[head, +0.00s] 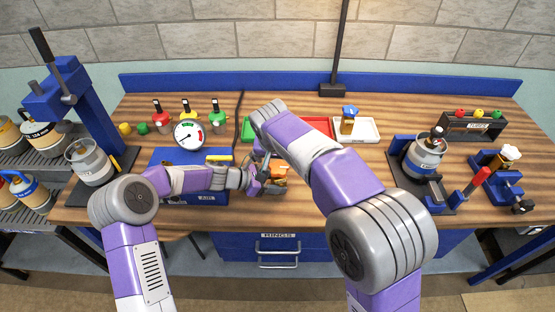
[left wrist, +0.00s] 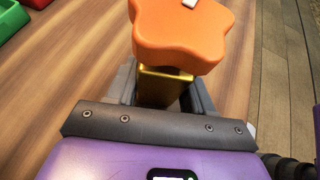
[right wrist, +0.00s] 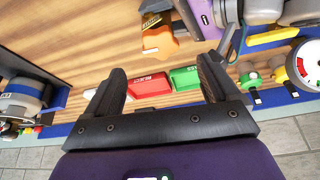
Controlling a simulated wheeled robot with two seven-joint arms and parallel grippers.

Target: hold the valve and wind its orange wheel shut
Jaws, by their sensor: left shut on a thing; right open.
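The valve has a brass body (left wrist: 160,88) and a lobed orange wheel (left wrist: 180,35) with a small white mark on top. My left gripper (left wrist: 163,92) is shut on the brass body, below the wheel. In the head view the orange wheel (head: 279,170) shows near the table's front edge, just right of the left gripper (head: 262,186). My right gripper (right wrist: 161,66) is open and empty. Its wrist view shows the orange wheel (right wrist: 158,40) beyond its fingertips, apart from them. In the head view the right gripper is mostly hidden behind its own arm.
A red tray (head: 320,121) and a white tray (head: 372,133) holding a blue-topped valve (head: 348,118) lie behind. A green tray shows in the right wrist view (right wrist: 185,78). A blue gauge stand (head: 170,157) is left. A vise (head: 503,188) and a canister (head: 423,157) stand right.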

